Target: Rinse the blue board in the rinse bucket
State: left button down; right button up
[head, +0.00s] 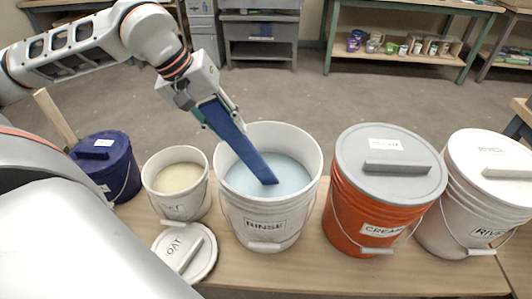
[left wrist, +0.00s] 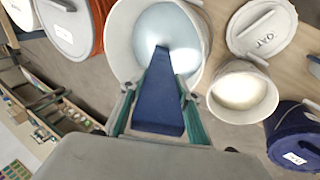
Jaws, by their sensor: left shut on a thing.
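My left gripper (head: 212,112) is shut on the blue board (head: 236,142), a long flat strip held tilted. The board's lower end reaches inside the white rinse bucket (head: 265,225), labelled RINSE, and meets the pale blue liquid (head: 290,172). How deep the tip is under the liquid I cannot tell. In the left wrist view the board (left wrist: 158,98) runs from between the green-edged fingers into the open rinse bucket (left wrist: 122,45). My right gripper is not in view.
Left of the rinse bucket stand an open white bucket of cream liquid (head: 180,207), its loose lid marked OAT (head: 185,252) and a lidded navy bucket (head: 110,172). To the right stand a lidded orange bucket (head: 362,222) and a lidded white bucket (head: 450,232). Shelves stand behind.

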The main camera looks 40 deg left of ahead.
aim_at(209, 101)
pick_arm(q)
jog(key=shift+p+v, duration=0.35)
jog(key=shift+v, duration=0.7)
jog(key=shift+p+v, duration=1.25)
jog(key=shift+v, duration=1)
jog(key=shift+p+v, duration=1.1)
jog(key=shift+v, duration=0.8)
jog(key=p+v, duration=0.7)
jog(key=v, duration=0.5)
jog(key=shift+w+d+r, duration=0.2)
jog(key=shift+r, duration=0.05)
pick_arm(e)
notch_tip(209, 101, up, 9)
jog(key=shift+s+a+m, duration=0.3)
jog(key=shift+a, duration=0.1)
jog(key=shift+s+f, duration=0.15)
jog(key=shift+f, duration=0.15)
pick_arm(q)
jog(key=shift+r, duration=0.1)
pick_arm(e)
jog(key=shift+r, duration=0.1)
